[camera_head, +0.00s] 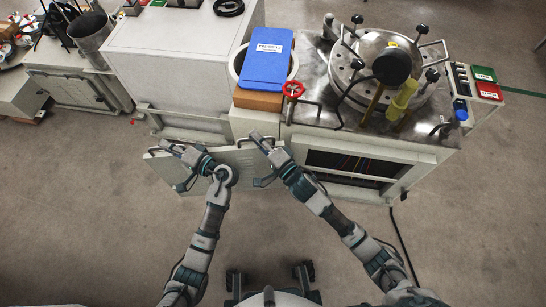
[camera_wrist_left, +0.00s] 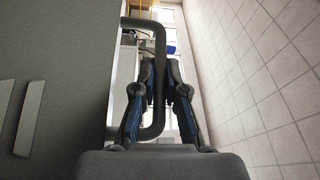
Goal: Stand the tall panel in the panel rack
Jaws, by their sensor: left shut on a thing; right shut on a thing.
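The tall panel (camera_head: 240,160) is a pale, flat sheet in front of the benches, seen steeply from above in the head view. Its grey face fills the left of the left wrist view (camera_wrist_left: 55,80). My left gripper (camera_head: 172,149) is shut on a dark bar handle (camera_wrist_left: 158,50) of the panel, at its left part. My right gripper (camera_head: 262,143) is shut at the panel's right part; its grip is too small to see clearly. The panel's lower edge is hidden. I cannot clearly tell the panel rack from the pale frame (camera_head: 180,125) behind the panel.
A large white cabinet (camera_head: 170,55) stands behind the panel. To its right are a blue binder (camera_head: 267,55) on a brown box, a red valve wheel (camera_head: 293,89) and a steel vessel (camera_head: 385,60) on a bench. A black cable (camera_head: 403,240) lies on the floor at right.

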